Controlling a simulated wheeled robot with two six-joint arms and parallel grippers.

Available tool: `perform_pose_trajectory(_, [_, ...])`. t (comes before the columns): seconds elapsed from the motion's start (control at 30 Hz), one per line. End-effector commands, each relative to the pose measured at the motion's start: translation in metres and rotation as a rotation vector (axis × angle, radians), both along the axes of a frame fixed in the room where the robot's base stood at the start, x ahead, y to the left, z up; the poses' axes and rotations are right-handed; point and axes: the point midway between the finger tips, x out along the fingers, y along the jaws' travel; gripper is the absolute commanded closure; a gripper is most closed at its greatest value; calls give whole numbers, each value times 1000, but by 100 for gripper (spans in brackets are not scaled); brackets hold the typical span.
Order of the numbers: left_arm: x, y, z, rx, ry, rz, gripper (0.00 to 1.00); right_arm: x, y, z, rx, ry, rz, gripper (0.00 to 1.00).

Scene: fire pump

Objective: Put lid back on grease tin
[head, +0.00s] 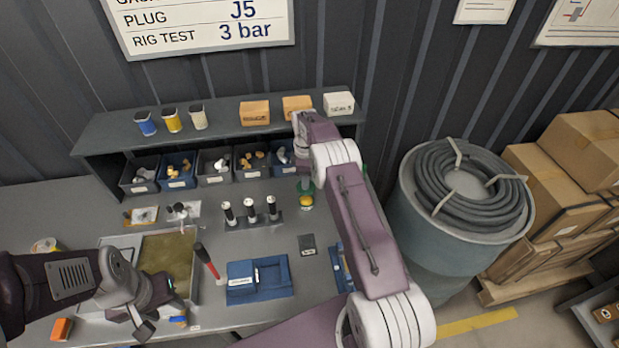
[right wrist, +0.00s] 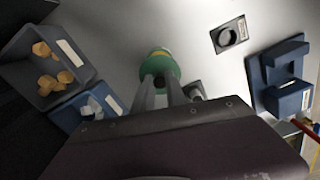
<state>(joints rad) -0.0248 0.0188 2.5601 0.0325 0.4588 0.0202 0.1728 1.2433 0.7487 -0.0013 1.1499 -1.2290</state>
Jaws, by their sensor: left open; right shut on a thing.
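My right gripper (head: 305,180) reaches over the back of the bench and is shut on a green round piece, which looks like the lid (head: 304,187). In the right wrist view the lid (right wrist: 161,68) sits between the fingertips. Just in front of and below it is a small round tin (head: 306,203) with a yellow top and greenish edge. In the right wrist view the lid and fingers cover most of the tin; I cannot tell whether they touch. My left gripper (head: 160,314) is open and empty over the front left tray.
Several small-parts bins (head: 214,170) stand just behind, under a shelf (head: 225,130). Several black cylinders in a rack (head: 250,217) stand left of the tin. A dark square block (head: 307,244) and a blue tray (head: 258,280) lie in front. A hose drum (head: 440,250) stands to the right.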

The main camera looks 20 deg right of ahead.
Motion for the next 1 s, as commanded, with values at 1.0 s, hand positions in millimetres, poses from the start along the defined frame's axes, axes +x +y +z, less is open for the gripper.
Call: perform_pose_trajectory(1.0, [0, 0, -42, 0, 0, 0, 59, 0, -1, -63, 0, 0, -1, 100])
